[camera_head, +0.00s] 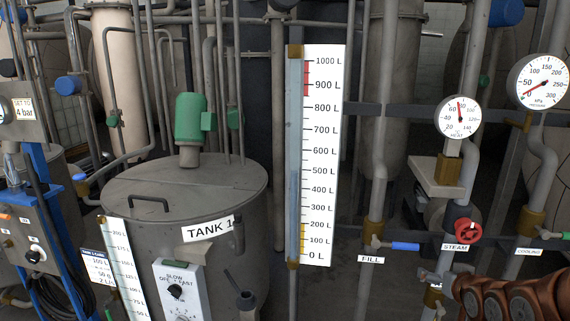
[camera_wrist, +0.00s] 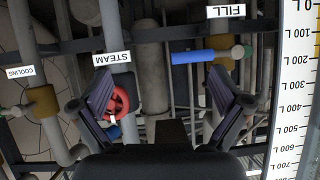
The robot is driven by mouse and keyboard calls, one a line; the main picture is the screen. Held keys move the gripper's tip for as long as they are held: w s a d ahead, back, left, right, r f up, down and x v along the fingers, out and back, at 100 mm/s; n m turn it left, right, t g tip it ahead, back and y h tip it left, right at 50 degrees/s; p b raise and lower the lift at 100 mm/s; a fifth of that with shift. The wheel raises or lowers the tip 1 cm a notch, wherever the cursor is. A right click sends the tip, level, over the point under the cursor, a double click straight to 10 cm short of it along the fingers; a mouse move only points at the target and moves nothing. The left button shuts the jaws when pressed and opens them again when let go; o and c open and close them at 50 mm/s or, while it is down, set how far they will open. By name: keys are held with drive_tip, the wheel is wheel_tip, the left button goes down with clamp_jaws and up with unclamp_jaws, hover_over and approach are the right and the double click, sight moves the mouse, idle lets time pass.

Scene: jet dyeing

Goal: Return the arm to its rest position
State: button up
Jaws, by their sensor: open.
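My arm (camera_head: 510,297) reaches in from the lower right corner of the head view, with its end near the pipes below the STEAM label. My gripper (camera_wrist: 160,82) shows in the wrist view with its two dark fingers spread wide and nothing between them. It faces the valve pipes, and that view is upside down. The red STEAM handwheel (camera_head: 467,229) shows beside the left finger in the wrist view (camera_wrist: 121,101). The blue FILL valve handle (camera_head: 405,246) shows near the right finger there (camera_wrist: 192,57). I see no contact with either.
A tall level gauge (camera_head: 322,150) stands left of the valve pipes. The lidded TANK 1 (camera_head: 240,262) is further left, with a control box (camera_head: 181,290) on its front. Two dials, a HEAT gauge (camera_head: 458,117) and a kPa gauge (camera_head: 541,82), hang above the valves.

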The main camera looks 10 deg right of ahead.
drive_tip(key=s+a+r+n+g+y+p, duration=0.1)
drive_tip(key=s+a+g, duration=0.5)
drive_tip(key=s+a, duration=0.9)
drive_tip(key=s+a+r+n+g+y+p, duration=0.1)
drive_tip(key=s+a+g, duration=0.6)
drive_tip(key=s+a, duration=0.8)
drive_tip(key=shift+s+a+r+n+g+y, duration=0.3)
drive_tip(key=shift+n+y, duration=0.4)
drive_tip(key=shift+n, duration=0.4)
drive_tip(key=shift+w+d, duration=0.1)
